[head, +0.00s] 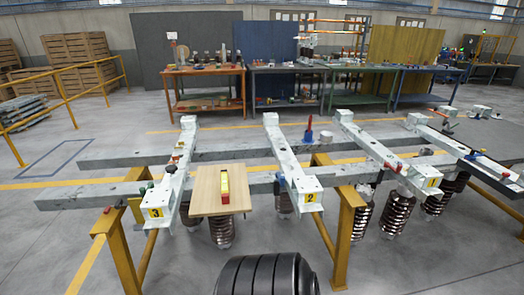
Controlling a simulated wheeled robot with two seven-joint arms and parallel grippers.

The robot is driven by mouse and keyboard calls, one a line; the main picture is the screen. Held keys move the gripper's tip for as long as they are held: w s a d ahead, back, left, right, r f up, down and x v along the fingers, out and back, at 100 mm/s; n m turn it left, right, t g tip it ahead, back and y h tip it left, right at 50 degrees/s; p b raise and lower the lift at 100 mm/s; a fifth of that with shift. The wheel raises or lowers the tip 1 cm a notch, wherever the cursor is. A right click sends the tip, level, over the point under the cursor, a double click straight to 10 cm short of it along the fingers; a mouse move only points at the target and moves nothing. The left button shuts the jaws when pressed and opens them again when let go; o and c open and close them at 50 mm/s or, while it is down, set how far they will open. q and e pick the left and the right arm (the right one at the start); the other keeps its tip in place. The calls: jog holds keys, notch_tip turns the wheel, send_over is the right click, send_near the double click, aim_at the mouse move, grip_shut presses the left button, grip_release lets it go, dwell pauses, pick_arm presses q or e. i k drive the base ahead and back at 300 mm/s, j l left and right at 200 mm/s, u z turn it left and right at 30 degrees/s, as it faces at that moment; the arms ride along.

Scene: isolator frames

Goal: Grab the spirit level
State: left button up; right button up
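A small yellow bar with red parts, which looks like the spirit level (225,187), lies on a light wooden board (205,204). It points away from me, with its long side running front to back. The board rests between the frame beams marked 3 and 2, near the middle of the view. Neither of my grippers is in view, and nothing touches the level.
Grey steel beams (170,183) with yellow trestles (344,238) hold brown ribbed insulators (397,214) underneath. A blue-and-red tool (308,133) stands on the rear beam. Workbenches (287,87) stand at the back. A yellow railing (62,90) is at left.

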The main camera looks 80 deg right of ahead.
aim_at(225, 192)
jog(key=z, duration=2.3)
jog(key=i+l, duration=0.25)
jog(key=l+z, duration=0.05)
jog(key=l, duration=0.05)
